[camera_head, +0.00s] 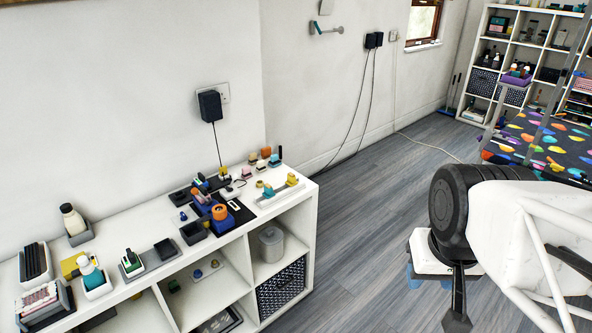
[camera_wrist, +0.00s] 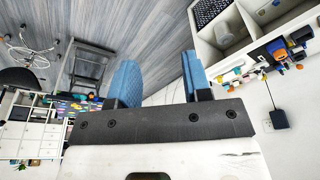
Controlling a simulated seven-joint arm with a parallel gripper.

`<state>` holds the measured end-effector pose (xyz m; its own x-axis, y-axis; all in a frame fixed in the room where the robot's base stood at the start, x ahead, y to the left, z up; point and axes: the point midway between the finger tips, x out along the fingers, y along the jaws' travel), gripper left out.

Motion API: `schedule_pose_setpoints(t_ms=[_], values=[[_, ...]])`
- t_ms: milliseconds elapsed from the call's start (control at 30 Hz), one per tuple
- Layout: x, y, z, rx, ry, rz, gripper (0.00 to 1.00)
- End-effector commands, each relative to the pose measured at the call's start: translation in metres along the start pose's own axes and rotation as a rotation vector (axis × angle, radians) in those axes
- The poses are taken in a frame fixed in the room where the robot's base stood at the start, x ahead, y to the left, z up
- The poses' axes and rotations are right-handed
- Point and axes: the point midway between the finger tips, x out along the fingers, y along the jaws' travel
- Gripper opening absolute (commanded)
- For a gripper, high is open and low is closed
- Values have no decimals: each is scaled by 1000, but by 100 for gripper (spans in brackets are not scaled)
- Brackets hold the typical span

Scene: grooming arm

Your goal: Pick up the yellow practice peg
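Small yellow pieces show on a white tray (camera_head: 281,194) at the right end of the white shelf top. One yellow piece (camera_head: 292,179) is at the tray's right, and a yellow and teal piece (camera_head: 268,190) is at its left. They are too small to tell which is the practice peg. My gripper (camera_wrist: 160,65) shows in the wrist view with its two blue fingers apart and nothing between them. In the head view my arm is at the right, over the floor and well away from the shelf.
The white shelf unit (camera_head: 313,215) stands along the wall. Its top holds a blue and orange device (camera_head: 220,212), dark trays, a white bottle (camera_head: 73,219) and other small items. A black charger (camera_head: 210,105) with a hanging cord is on the wall. The grey floor (camera_head: 365,200) between shelf and arm is clear.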

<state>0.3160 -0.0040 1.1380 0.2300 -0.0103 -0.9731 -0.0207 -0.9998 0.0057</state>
Motion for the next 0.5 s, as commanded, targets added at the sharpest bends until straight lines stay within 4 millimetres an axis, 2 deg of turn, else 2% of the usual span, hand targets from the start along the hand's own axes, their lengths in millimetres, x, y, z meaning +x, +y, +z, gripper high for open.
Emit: schedule_pose_setpoints(t_ms=[333, 500], values=[[0, 0, -1, -1, 0, 0, 53], [-2, -1, -9, -8, -2, -1, 53]])
